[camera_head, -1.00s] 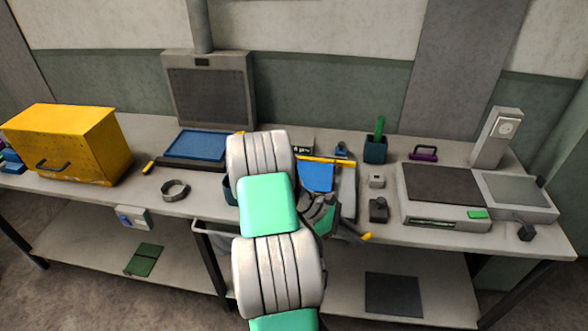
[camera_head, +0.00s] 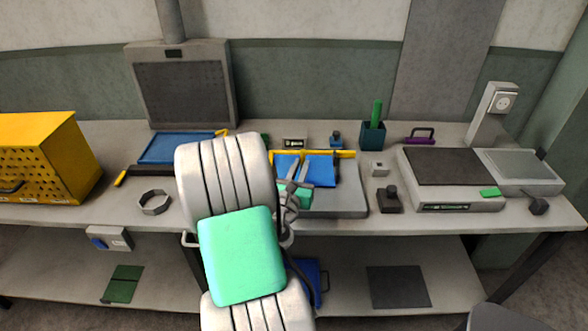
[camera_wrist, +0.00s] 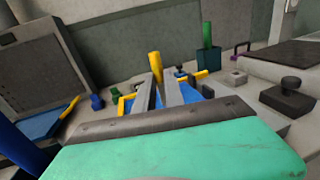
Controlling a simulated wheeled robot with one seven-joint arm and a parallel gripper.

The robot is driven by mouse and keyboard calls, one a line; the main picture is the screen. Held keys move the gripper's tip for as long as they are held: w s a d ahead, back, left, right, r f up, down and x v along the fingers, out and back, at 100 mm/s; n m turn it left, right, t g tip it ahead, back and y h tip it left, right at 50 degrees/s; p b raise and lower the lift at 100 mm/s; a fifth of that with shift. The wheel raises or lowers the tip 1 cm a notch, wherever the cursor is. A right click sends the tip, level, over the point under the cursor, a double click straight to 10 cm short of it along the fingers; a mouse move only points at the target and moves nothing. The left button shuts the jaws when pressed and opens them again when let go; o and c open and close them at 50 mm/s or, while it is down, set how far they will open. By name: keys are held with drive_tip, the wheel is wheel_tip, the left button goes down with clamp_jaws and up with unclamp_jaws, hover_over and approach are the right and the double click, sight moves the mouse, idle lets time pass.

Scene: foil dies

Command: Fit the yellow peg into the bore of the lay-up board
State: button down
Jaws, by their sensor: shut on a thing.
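The yellow peg (camera_wrist: 155,66) stands up between my gripper's fingertips in the wrist view and leans slightly. My gripper (camera_wrist: 159,88) is shut on it. In the head view my gripper (camera_head: 302,170) hangs over a grey board with a blue sheet (camera_head: 320,172) and a yellow strip along its back edge, which looks like the lay-up board (camera_head: 345,203). The peg cannot be made out in the head view. I cannot see the bore, nor tell whether the peg touches the board. The blue sheet (camera_wrist: 184,87) shows behind the fingers in the wrist view.
A blue tray (camera_head: 180,147) and a grey ring (camera_head: 154,203) lie left of my arm. A dark knobbed block (camera_head: 389,201), a small grey block (camera_head: 379,169) and a dark green cup (camera_head: 372,136) stand right of the board. A wide grey device (camera_head: 455,200) fills the right side.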

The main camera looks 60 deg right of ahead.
drive_tip(key=shift+s+d, duration=0.1)
drive_tip(key=shift+s, duration=0.05)
drive_tip(key=shift+r, duration=0.1)
drive_tip(key=shift+r, duration=0.15)
wheel_tip(320, 180, down, 6)
drive_tip(key=b, duration=0.4)
drive_tip(key=shift+b, duration=0.35)
drive_tip(key=shift+f+b, duration=1.35)
drive_tip(key=shift+f, duration=0.7)
idle(1.2)
drive_tip(key=c, duration=1.3)
unclamp_jaws()
drive_tip(key=shift+c, duration=0.2)
